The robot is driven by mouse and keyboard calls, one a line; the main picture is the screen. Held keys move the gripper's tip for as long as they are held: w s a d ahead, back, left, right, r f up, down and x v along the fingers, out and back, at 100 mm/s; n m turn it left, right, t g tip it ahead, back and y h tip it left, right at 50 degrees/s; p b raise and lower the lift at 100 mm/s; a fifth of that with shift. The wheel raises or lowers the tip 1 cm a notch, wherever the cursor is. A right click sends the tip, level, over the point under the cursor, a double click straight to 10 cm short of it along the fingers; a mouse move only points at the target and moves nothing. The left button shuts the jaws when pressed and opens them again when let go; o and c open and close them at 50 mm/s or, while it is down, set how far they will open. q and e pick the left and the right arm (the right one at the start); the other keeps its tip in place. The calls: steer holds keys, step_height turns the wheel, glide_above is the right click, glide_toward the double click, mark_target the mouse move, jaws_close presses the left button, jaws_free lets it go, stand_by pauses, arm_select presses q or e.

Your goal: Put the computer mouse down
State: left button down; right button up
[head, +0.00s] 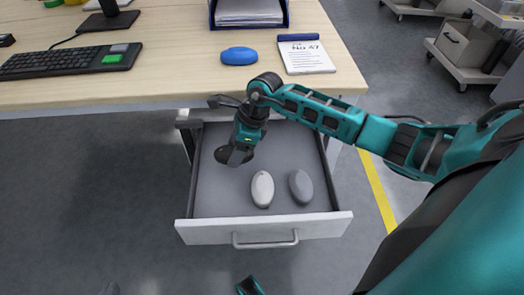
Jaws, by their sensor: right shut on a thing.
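My right gripper (240,151) reaches down over the back left of the open drawer (225,195). It is shut on a dark computer mouse (228,156), which is partly hidden by the fingers. The dark mouse is low in the drawer area; I cannot tell whether it touches the drawer floor. A light grey mouse (262,189) and a darker grey mouse (301,186) lie side by side in the drawer, right of the gripper. A blue mouse (239,56) lies on the desk top.
The drawer's front left floor is bare. Trolleys (465,45) stand at the far right.

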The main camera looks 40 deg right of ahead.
step_height(320, 180, down, 4)
steer(key=shift+f+b, duration=0.15)
steer(key=shift+b, duration=0.35)
steer(key=d, duration=0.3)
steer(key=shift+r, duration=0.2)
steer(key=shift+d, duration=0.6)
steer(key=d+b, duration=0.1)
steer(key=d, duration=0.3)
steer(key=shift+a+f+b, duration=0.15)
steer(key=shift+f+b, duration=0.15)
steer(key=shift+f, duration=0.25)
arm_select(q)
steer(key=shift+w+d+f, duration=0.15)
steer(key=shift+d+f, duration=0.4)
